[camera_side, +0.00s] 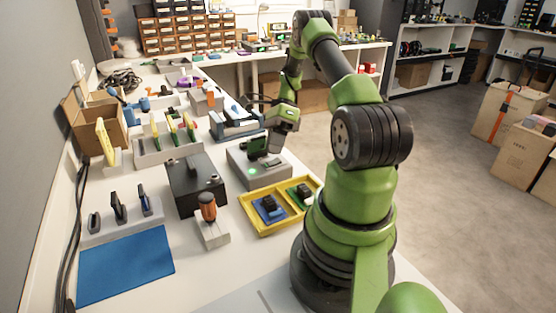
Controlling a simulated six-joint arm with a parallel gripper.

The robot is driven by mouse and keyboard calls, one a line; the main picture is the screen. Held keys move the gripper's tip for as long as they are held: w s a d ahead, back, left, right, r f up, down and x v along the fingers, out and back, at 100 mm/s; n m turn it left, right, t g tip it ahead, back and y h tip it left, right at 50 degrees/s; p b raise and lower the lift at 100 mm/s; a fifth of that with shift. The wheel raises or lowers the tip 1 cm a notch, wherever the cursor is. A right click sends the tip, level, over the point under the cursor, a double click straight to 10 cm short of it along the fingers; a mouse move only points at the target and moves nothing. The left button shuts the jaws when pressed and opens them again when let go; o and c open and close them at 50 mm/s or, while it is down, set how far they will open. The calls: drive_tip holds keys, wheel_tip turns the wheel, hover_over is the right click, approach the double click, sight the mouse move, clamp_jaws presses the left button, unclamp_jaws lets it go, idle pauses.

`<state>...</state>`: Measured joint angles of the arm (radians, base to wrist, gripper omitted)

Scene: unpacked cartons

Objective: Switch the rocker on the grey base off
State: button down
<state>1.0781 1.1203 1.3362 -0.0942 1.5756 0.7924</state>
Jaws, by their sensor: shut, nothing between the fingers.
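The grey base (243,173) is a low box on the white bench, near the middle of the view. A dark green rocker (257,147) stands on its top, and a small green light (253,171) glows on its front part. Which way the rocker is tilted is hard to tell at this size. My gripper (274,147) is shut and empty, pointing down just right of the rocker over the base. Whether the fingertips touch the rocker cannot be told. My gripper partly hides the back right of the base.
A black box (195,184) stands close at the left of the base. A yellow tray (263,228) with dark switch-like parts lies in front. An orange-handled tool (208,208) stands in a light block. A blue mat (127,265) lies front left.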

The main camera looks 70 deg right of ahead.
sight(273, 160)
drive_tip(key=shift+f, duration=0.2)
idle(0.5)
drive_tip(key=shift+f, duration=0.25)
drive_tip(key=shift+f, duration=0.3)
idle(0.4)
drive_tip(key=shift+d+r, duration=0.1)
drive_tip(key=shift+r, duration=0.65)
drive_tip(key=shift+r, duration=0.1)
drive_tip(key=shift+w+a+r, duration=0.1)
drive_tip(key=shift+a+r, duration=0.05)
drive_tip(key=shift+r, duration=1.05)
drive_tip(key=shift+w+a+r, duration=0.1)
drive_tip(key=shift+a+r, duration=0.05)
drive_tip(key=shift+r, duration=1.05)
